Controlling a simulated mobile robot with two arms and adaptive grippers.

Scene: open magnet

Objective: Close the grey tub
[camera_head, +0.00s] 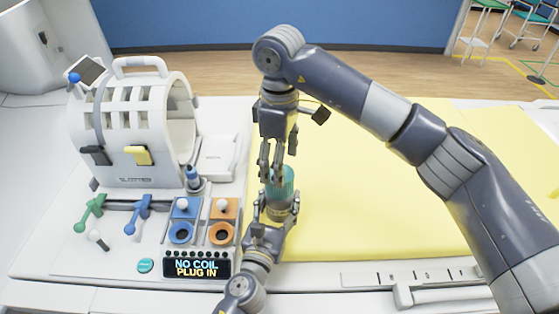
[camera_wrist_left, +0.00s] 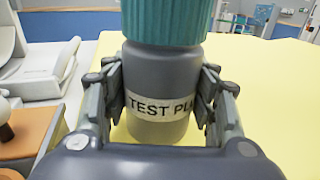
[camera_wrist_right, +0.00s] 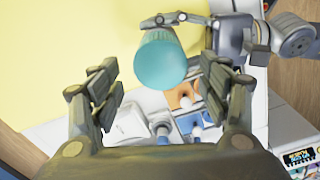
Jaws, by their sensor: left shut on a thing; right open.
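The grey tub (camera_wrist_left: 165,85) stands upright, with a white label reading "TEST PL" and a teal lid (camera_wrist_left: 165,22) on its top. In the head view the teal lid (camera_head: 281,182) shows just below my right gripper. My left gripper (camera_head: 272,222) is shut around the tub's body from both sides; its fingers also show in the left wrist view (camera_wrist_left: 160,100). My right gripper (camera_head: 278,165) is open above the lid and points down. In the right wrist view the lid (camera_wrist_right: 160,62) lies beyond and between the open fingers (camera_wrist_right: 165,95). Whether the lid is tight cannot be told.
The yellow mat (camera_head: 370,200) to the right is clear. Left stand a white coil housing (camera_head: 125,130), blue and orange socket blocks (camera_head: 184,208), and a display (camera_head: 197,268) reading "NO COIL PLUG IN".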

